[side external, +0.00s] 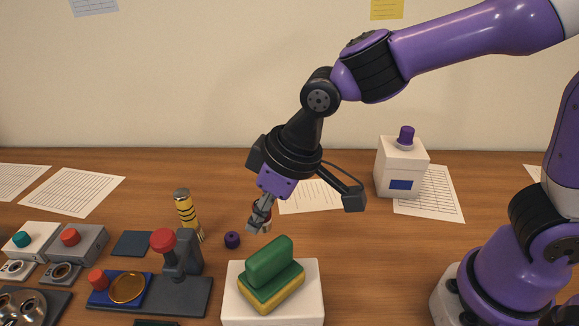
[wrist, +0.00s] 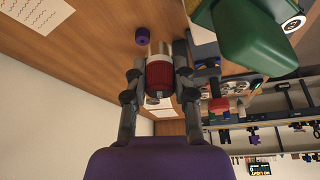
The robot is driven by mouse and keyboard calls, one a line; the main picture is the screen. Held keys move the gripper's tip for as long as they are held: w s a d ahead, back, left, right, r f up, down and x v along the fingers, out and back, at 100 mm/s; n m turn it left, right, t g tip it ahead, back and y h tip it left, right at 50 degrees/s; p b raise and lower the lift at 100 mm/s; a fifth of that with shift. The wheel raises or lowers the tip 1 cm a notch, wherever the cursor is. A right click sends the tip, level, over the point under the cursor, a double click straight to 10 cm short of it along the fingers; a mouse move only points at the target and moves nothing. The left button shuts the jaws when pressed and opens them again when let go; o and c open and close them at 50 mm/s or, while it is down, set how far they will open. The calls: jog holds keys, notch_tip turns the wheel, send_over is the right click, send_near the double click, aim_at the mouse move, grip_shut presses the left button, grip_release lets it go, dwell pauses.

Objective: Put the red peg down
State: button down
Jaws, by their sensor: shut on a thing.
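My gripper (wrist: 158,72) is shut on a silver cylinder with a dark red ribbed band (wrist: 159,76). This is the only red piece in my jaws, and it is tilted. In the side view my gripper (side external: 261,214) holds the cylinder (side external: 266,217) above the table, behind the green-and-yellow sponge; the fingers hide part of it. A separate small red piece (side external: 97,279) is at the left end of a blue block (side external: 117,299).
The sponge (side external: 271,275) lies on a white block in front of my gripper. A small purple ring (side external: 232,240) and a yellow-striped cylinder (side external: 187,214) stand to the left. A red-knobbed grey press (side external: 180,262) is front left. Bare table lies right of the sponge.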

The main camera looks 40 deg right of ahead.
jog(key=w+d+f+m+h, duration=0.1)
jog(key=w+d+f+m, duration=0.1)
jog(key=d+m, duration=0.3)
jog(key=w+d+f+m+h, duration=0.2)
jog(key=d+m, duration=0.2)
jog(key=d, duration=0.5)
jog(key=w+d+f+m+h, duration=0.2)
jog(key=d+m, duration=0.3)
jog(key=d, duration=0.3)
jog(key=shift+m+g, duration=0.3)
jog(key=shift+w+d+f, duration=0.1)
jog(key=shift+d+f, duration=0.3)
jog(key=shift+f, duration=1.8)
jog(key=c, duration=0.7)
grip_release()
jog(key=shift+f, duration=0.1)
